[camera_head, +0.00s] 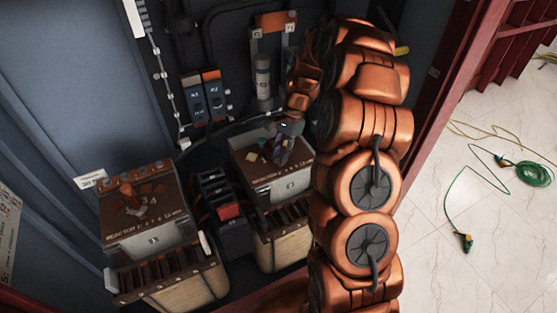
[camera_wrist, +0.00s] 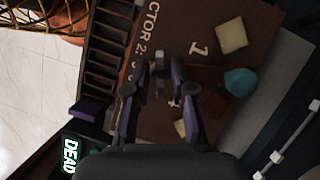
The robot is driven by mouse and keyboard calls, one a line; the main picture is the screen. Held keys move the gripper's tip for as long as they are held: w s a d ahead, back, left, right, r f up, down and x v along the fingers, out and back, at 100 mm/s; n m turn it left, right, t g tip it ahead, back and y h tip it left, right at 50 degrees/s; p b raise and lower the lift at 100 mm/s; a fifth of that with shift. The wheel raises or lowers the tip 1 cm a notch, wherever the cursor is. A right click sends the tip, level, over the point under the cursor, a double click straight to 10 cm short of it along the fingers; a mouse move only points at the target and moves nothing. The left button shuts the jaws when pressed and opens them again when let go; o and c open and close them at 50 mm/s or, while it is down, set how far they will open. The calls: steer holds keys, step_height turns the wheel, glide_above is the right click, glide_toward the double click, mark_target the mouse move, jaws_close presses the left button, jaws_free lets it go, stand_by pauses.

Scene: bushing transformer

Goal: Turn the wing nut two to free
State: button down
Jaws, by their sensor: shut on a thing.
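In the head view, my gripper (camera_head: 287,148) points down onto the brown top of the right-hand transformer unit (camera_head: 275,190). In the wrist view, my gripper (camera_wrist: 160,75) has its two dark fingers on either side of a small grey metal piece, which looks like the wing nut (camera_wrist: 160,87). The fingers are shut on it. The brown plate (camera_wrist: 165,35) below carries white lettering and a "1". The fingers and wrist hide part of the plate, and the nut's exact angle is hard to tell. In the head view the nut is too small to make out.
On the brown plate lie a cream block (camera_wrist: 232,37) and a teal lump (camera_wrist: 240,82). A similar unit (camera_head: 145,205) stands to the left, with dark modules (camera_head: 228,212) between. The blue cabinet wall is behind. Cables (camera_head: 500,160) lie on the pale floor at right.

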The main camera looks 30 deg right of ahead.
steer(key=n+b, duration=0.1)
steer(key=n, duration=0.1)
steer(key=n+g+h+b, duration=0.1)
steer(key=n+b, duration=0.2)
steer(key=shift+w+f+n+g+b, duration=0.1)
steer(key=shift+f+n+g+b, duration=0.2)
steer(key=shift+f+n+g, duration=0.1)
steer(key=n+h+b, duration=0.1)
steer(key=n, duration=0.1)
steer(key=n+g+h+b, duration=0.1)
steer(key=n, duration=0.1)
steer(key=shift+a+r+n, duration=0.15)
steer(key=shift+n, duration=0.25)
steer(key=shift+b, duration=0.35)
steer(key=c, duration=1.3)
jaws_free()
steer(key=shift+r, duration=0.1)
steer(key=shift+r, duration=0.1)
